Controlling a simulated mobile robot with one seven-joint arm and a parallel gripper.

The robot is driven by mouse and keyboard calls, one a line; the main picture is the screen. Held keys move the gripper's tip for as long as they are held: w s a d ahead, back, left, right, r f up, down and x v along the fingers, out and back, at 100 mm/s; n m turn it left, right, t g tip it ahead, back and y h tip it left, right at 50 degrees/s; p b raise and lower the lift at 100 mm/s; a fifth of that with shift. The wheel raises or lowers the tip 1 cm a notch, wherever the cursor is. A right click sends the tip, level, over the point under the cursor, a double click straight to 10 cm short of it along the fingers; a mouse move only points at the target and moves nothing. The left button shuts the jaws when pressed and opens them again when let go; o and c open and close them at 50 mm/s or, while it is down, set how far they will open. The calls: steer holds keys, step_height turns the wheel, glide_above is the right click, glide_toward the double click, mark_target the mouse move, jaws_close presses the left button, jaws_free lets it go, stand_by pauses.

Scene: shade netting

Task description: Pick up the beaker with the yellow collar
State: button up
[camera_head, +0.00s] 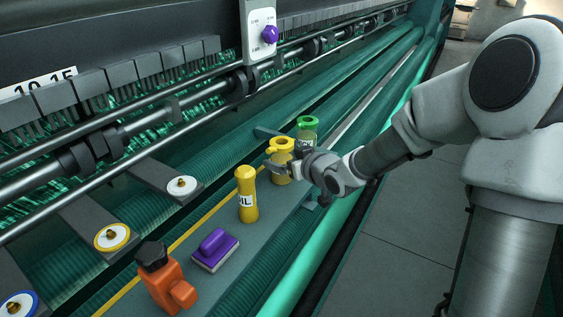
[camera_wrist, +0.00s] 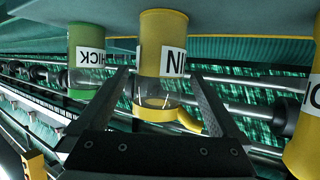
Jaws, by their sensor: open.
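The beaker with the yellow collar (camera_head: 281,147) stands on the narrow machine ledge, with yellow contents below its collar. It also shows in the upside-down wrist view (camera_wrist: 163,37), with a white label and its yellow collar toward the bottom. My gripper (camera_head: 285,161) is open at this beaker. In the wrist view the gripper's two dark fingers (camera_wrist: 159,76) reach out on either side of it, with a gap at each side. Contact is not visible. The gripper partly hides the beaker's body in the head view.
A green-collared beaker (camera_head: 307,123) stands close behind; it shows in the wrist view (camera_wrist: 86,45). A yellow oil bottle (camera_head: 246,195) stands in front, then a purple-handled brush (camera_head: 214,248) and an orange clamp-like tool (camera_head: 163,277). A green roller (camera_head: 327,246) runs along the ledge's right side.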

mark_target(276, 157)
steer(key=shift+f+x, duration=0.25)
steer(key=shift+x, duration=2.4)
steer(key=shift+s, duration=0.1)
steer(key=shift+c, duration=0.3)
steer(key=c, duration=1.4)
steer(key=shift+c, duration=0.6)
steer(key=shift+r, duration=0.15)
